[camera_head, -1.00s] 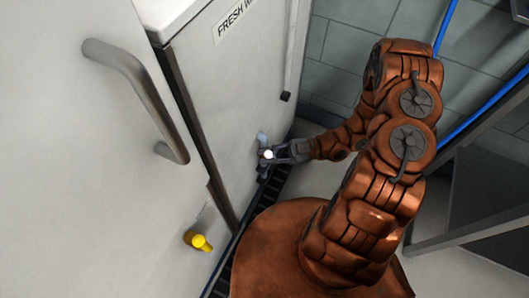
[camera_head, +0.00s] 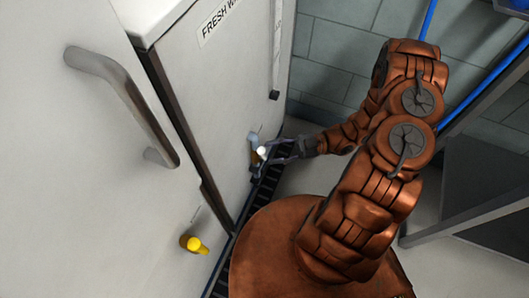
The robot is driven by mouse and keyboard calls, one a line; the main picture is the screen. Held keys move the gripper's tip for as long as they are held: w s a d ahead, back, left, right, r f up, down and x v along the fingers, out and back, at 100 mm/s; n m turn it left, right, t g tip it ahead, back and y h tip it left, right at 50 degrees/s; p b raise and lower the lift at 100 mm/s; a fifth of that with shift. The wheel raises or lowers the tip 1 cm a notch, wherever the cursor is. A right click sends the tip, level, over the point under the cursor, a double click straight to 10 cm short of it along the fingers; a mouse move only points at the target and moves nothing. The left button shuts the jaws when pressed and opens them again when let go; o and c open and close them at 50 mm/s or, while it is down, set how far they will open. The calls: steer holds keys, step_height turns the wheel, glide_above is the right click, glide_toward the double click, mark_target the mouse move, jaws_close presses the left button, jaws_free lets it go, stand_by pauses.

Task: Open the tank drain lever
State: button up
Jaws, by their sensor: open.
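The pale tank (camera_head: 225,85) stands in the middle, with a partly cut-off "FRESH W" label near its top. Low on its front, near the right edge, is a small drain fitting with a blue-grey part (camera_head: 254,138) and a round white tip (camera_head: 262,152). My gripper (camera_head: 258,160) is open at this fitting, reaching in from the right with its fingers spread around or just beside the tip. I cannot tell whether the fingers touch it. The lever's exact shape and position are too small and partly hidden by the fingers.
A white cabinet (camera_head: 75,160) with a large metal handle (camera_head: 125,95) fills the left. A yellow knob (camera_head: 194,244) juts from its lower part. A dark floor grate (camera_head: 268,185) runs along the tank's foot. A metal-framed stand (camera_head: 470,235) is at the right.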

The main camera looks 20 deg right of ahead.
steer(key=shift+s+d+f, duration=0.1)
steer(key=shift+d+f, duration=0.05)
steer(key=shift+d, duration=0.8)
steer(key=shift+s+d+f, duration=0.1)
steer(key=shift+d, duration=0.8)
